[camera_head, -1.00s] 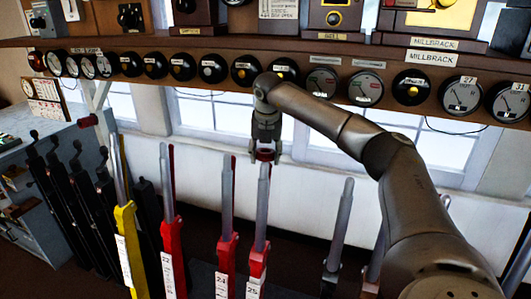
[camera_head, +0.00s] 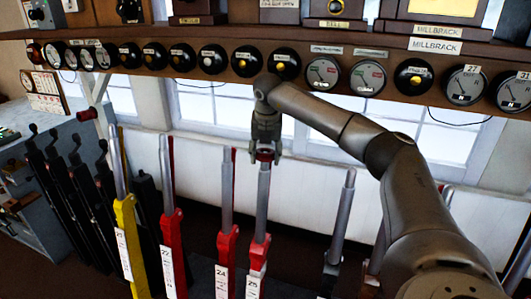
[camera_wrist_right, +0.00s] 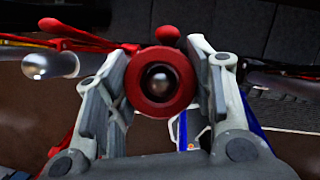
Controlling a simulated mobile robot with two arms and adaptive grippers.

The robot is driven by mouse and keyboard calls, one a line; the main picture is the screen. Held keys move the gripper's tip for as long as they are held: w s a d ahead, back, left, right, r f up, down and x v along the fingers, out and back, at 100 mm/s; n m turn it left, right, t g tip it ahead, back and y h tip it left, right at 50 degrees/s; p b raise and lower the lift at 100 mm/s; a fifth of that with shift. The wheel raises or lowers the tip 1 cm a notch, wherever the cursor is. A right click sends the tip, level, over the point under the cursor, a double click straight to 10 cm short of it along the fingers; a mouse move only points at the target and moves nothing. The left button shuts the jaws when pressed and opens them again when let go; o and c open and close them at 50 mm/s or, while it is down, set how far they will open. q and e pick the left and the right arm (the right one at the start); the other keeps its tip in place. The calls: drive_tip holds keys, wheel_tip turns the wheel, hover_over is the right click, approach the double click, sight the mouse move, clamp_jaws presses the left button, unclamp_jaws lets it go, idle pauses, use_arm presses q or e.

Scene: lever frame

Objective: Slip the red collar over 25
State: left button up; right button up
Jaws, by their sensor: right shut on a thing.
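My right gripper (camera_head: 265,150) is shut on the red collar (camera_head: 265,156), above the lever labelled 25 (camera_head: 263,200), a steel handle on a red lower part with a pale band. In the right wrist view the collar (camera_wrist_right: 160,107) is a thick red ring between the two fingers. The rounded steel tip of the lever (camera_wrist_right: 160,82) shows through the middle of its hole. The collar is at the tip; I cannot tell whether it is just above it or slightly around it. My left gripper is not in view.
The red lever 24 (camera_head: 227,195) stands close to the left. Further left are another red lever (camera_head: 166,180), a yellow lever (camera_head: 124,220) and several black levers (camera_head: 55,190). A steel-topped lever (camera_head: 341,220) stands to the right. A shelf with dials (camera_head: 240,60) runs behind.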

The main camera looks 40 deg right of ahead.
drive_tip(key=shift+s+a+f+b, duration=0.15)
drive_tip(key=shift+f+b, duration=0.5)
drive_tip(key=shift+f, duration=0.4)
drive_tip(key=o, duration=1)
drive_tip(key=shift+o, duration=0.2)
drive_tip(key=shift+o, duration=0.9)
